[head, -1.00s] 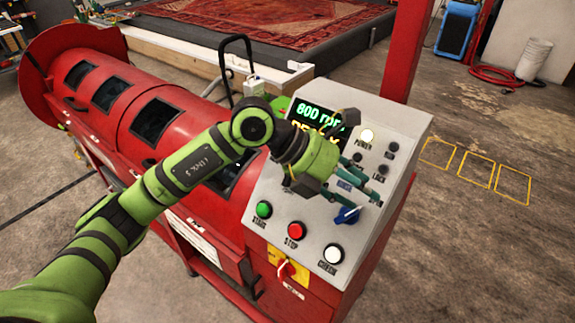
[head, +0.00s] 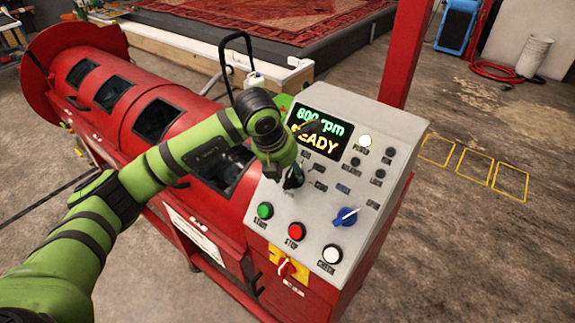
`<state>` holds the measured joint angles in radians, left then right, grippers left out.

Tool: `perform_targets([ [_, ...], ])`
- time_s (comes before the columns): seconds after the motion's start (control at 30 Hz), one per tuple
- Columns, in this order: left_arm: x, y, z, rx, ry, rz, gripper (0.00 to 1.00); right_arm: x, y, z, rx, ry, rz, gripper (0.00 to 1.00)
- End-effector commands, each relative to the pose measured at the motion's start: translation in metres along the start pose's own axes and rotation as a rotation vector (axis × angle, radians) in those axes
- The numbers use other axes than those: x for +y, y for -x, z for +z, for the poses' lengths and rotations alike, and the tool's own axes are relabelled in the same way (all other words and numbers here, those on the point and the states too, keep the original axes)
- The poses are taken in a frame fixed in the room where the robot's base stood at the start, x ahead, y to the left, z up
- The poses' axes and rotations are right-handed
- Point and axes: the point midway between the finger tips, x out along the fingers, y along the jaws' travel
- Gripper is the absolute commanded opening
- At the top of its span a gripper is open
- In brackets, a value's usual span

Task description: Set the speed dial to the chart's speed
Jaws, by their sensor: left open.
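I cannot make out a speed chart. My right gripper is not in view.
The panel has a green START button (head: 265,211), a red STOP button (head: 296,231) and a white CHECK button (head: 331,254). A red rotary switch (head: 287,269) is on the front below. The red drum machine (head: 125,105) extends left.

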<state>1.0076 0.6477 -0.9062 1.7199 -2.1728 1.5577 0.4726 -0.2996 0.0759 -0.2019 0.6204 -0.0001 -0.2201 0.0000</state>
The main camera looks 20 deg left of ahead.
Motion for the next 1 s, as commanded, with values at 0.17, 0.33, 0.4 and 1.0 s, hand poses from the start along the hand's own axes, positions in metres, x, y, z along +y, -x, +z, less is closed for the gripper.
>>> perform_targets([
  [0.17,0.0,-0.002,0.0,0.0,0.0,-0.001,0.49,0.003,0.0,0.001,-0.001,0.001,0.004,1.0],
  [0.33,0.0,-0.002,0.0,0.0,0.0,-0.001,0.09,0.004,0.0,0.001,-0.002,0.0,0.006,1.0],
  [0.4,0.0,-0.002,0.0,0.0,0.0,-0.001,0.0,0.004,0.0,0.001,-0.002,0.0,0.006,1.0],
  [1.0,0.004,-0.006,-0.003,-0.001,0.156,-0.081,0.0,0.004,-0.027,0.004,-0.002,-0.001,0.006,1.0],
])
